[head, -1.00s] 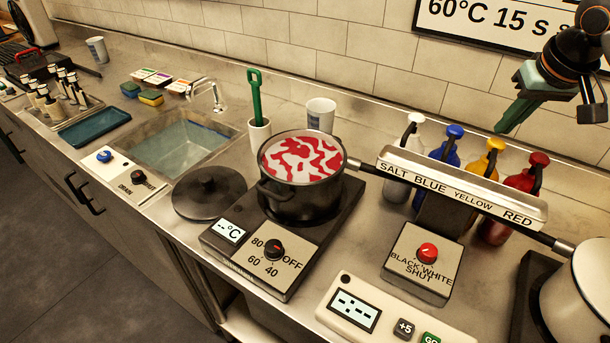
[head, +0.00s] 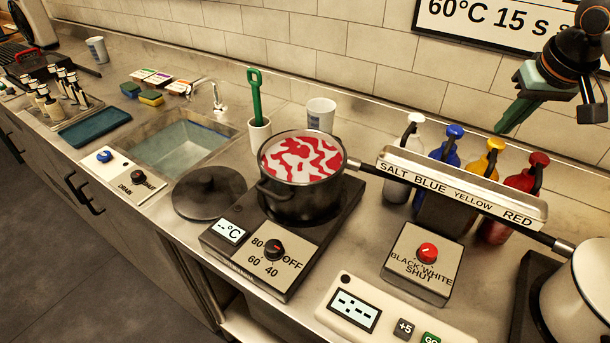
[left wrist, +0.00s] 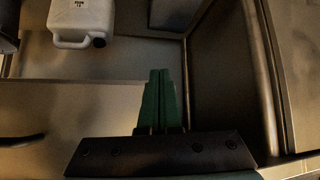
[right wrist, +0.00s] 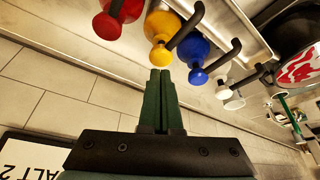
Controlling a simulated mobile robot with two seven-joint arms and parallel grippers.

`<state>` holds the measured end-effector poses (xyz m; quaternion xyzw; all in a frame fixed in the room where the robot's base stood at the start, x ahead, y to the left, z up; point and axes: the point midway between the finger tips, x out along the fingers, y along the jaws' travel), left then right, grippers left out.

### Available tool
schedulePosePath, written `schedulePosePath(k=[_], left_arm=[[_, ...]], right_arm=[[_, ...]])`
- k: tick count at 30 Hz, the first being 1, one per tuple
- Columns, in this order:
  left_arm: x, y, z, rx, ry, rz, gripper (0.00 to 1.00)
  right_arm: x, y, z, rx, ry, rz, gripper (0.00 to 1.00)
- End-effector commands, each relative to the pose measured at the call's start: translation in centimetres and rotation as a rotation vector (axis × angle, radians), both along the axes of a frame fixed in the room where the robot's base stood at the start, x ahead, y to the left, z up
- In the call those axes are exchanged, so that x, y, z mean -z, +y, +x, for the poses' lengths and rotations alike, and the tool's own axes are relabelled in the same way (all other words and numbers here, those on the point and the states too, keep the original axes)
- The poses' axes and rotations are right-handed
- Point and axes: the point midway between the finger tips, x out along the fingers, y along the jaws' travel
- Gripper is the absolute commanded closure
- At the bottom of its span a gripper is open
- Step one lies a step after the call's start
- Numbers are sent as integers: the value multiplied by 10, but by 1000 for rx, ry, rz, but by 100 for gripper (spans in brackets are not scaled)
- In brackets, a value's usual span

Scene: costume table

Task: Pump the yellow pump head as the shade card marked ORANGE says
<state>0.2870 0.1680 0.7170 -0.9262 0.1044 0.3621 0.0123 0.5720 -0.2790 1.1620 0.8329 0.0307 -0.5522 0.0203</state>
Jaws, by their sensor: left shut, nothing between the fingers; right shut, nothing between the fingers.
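The yellow pump head (head: 495,145) tops a bottle in a row behind the labelled rack, between the blue pump head (head: 454,131) and the red pump head (head: 540,158). In the right wrist view the yellow pump head (right wrist: 161,55) is just beyond my fingertips. My right gripper (head: 503,128) is shut and empty, above and behind the bottles and apart from them.
A rack (head: 460,190) labelled SALT, BLUE, YELLOW, RED stands in front of the bottles. A pot (head: 302,200) with red-and-white contents sits on the hotplate, its handle reaching toward the rack. The tiled wall (head: 350,50) is close behind the bottles. A white jug (left wrist: 82,18) is near my left gripper.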

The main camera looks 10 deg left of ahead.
Motion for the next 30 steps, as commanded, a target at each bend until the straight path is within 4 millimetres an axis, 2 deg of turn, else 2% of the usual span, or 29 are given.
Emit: schedulePosePath(k=[30], left_arm=[[14, 0, 0, 0, 1, 0, 100]], right_arm=[[33, 0, -1, 0, 5, -1, 100]])
